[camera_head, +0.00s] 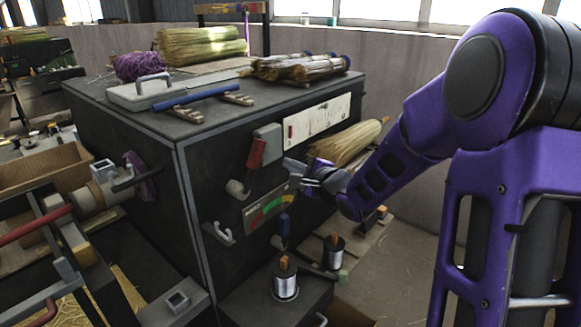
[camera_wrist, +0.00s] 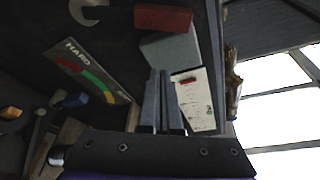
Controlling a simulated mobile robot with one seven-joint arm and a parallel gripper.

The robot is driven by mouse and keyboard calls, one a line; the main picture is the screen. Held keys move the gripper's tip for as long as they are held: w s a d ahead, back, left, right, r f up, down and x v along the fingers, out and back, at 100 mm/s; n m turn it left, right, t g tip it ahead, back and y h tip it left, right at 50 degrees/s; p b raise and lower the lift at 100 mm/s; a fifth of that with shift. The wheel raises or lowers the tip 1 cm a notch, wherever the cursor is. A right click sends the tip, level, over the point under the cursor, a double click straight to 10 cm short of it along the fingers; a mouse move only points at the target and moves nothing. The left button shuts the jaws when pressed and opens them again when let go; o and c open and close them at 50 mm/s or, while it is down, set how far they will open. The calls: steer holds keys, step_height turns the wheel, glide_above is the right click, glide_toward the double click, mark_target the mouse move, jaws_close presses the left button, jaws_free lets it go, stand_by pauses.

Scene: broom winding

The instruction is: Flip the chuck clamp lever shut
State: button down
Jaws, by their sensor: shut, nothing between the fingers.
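A red-handled lever (camera_head: 256,154) stands upright beside a grey block (camera_head: 269,141) on the dark cabinet's front. The red handle (camera_wrist: 163,18) and the block (camera_wrist: 166,48) also show in the wrist view. On the cabinet's left side is a grey chuck-like cylinder (camera_head: 88,200) with a dark lever-like part (camera_head: 123,184). I cannot tell for sure which lever is the chuck clamp. My gripper (camera_head: 287,163) is near the front panel, just right of the red-handled lever and apart from it. Its fingers (camera_wrist: 161,76) are together and empty.
A colour gauge (camera_head: 266,208) and a grey hook (camera_head: 218,234) are on the cabinet front. Wire spools (camera_head: 285,283) stand below. Straw bundles (camera_head: 345,143) lie behind my gripper. A red bar (camera_head: 35,225) and a wooden box (camera_head: 45,168) are at left.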

steer(key=x, duration=0.6)
steer(key=shift+f+b, duration=0.1)
steer(key=shift+b, duration=0.25)
steer(key=s+a+r, duration=0.1)
steer(key=a+r, duration=0.1)
steer(key=shift+s+a, duration=0.4)
steer(key=shift+s+r, duration=0.1)
